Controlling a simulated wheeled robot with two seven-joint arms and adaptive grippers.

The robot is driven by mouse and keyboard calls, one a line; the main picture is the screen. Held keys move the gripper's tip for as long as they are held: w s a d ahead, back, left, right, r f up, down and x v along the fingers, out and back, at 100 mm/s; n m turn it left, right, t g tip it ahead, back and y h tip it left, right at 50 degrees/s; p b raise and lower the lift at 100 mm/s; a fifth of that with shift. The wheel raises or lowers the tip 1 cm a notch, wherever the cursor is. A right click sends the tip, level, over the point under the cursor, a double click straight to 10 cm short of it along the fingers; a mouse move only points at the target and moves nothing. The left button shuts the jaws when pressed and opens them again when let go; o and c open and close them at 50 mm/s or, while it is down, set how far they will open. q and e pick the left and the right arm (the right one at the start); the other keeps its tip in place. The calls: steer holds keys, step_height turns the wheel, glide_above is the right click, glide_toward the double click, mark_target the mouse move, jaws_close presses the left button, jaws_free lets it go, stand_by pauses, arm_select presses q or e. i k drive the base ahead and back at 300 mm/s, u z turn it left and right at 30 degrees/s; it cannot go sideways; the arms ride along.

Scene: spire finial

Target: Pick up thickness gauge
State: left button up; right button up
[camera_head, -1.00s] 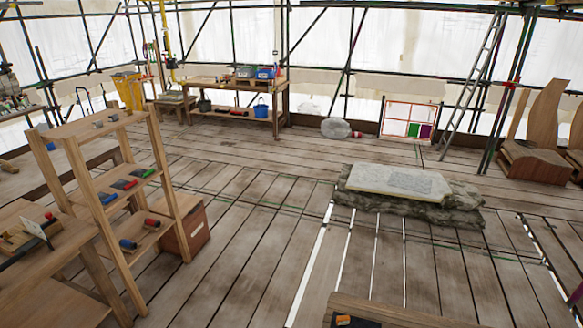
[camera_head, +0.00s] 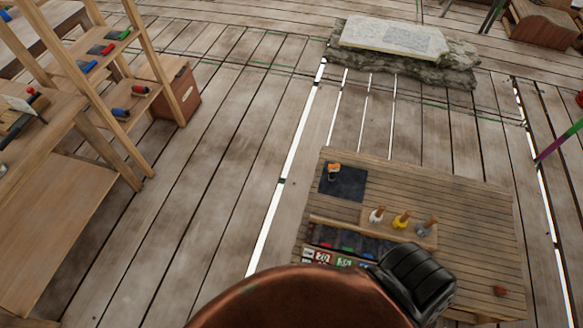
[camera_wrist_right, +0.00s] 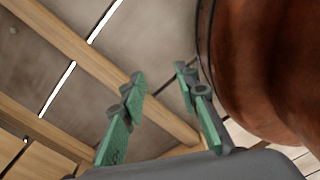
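A small orange-topped item (camera_head: 334,171) lies at the upper left of a dark mat (camera_head: 342,184) on the low wooden table in the head view. It may be the thickness gauge, but it is too small to tell. My right gripper (camera_wrist_right: 160,78) shows in the right wrist view with its two green-padded fingers apart and nothing between them. It hangs above wooden beams and floor boards, and no gauge shows in that view. My right gripper does not show in the head view. My left gripper is in neither view.
The slatted wooden table (camera_head: 470,205) holds a wooden tray (camera_head: 398,229) with white, yellow and grey-topped pieces, and coloured cards (camera_head: 322,257). A small red item (camera_head: 500,291) sits at its right. A stone slab (camera_head: 392,38) lies beyond; shelves stand left, with free floor between.

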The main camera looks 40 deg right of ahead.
mark_target(333, 169)
steer(key=u, duration=0.5)
steer(key=k, duration=0.75)
steer(key=z, duration=1.75)
